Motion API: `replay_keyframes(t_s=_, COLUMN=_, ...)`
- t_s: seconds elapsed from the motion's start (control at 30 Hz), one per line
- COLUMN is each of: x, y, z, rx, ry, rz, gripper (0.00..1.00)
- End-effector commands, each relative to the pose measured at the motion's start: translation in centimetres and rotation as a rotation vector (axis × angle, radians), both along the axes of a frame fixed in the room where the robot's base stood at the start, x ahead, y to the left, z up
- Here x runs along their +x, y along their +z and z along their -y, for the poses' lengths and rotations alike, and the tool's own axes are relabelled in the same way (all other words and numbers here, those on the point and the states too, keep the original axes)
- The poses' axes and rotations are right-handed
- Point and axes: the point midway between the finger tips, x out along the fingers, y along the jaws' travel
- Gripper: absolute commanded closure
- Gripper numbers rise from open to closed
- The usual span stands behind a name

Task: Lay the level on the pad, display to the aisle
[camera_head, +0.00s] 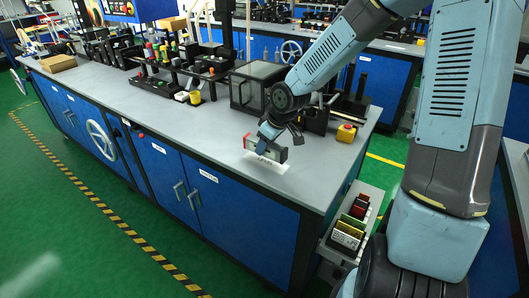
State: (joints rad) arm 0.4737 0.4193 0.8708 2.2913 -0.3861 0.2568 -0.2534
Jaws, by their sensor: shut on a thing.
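The level (270,151), a small dark block with a red left end and a pale patch on its near face, is at my gripper over the grey bench top. My gripper (266,137) comes down on it from above and is shut on it. The pad (274,167) is a thin white patch on the bench, showing just below and around the level. I cannot tell whether the level touches the pad or hangs slightly above it. The near face is turned toward the green aisle floor, but the display is too small to make out clearly.
A dark glass-sided box (249,88) stands close behind my gripper. A yellow box with a red button (346,132) is to the right. A side tray (341,238) holds several coloured blocks. The bench's front strip is clear at left.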

Motion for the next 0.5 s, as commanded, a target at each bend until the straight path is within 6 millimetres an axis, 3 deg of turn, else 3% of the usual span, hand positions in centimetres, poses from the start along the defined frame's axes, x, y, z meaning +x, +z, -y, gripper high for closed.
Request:
replay_keyframes(t_s=0.23, x=0.0, y=-2.5, z=0.0, rx=0.000, ry=0.001, rz=-0.002, gripper=1.00)
replay_keyframes(t_s=0.5, x=0.0, y=-3.1, z=0.1, rx=0.001, ry=-0.001, rz=0.000, gripper=1.00)
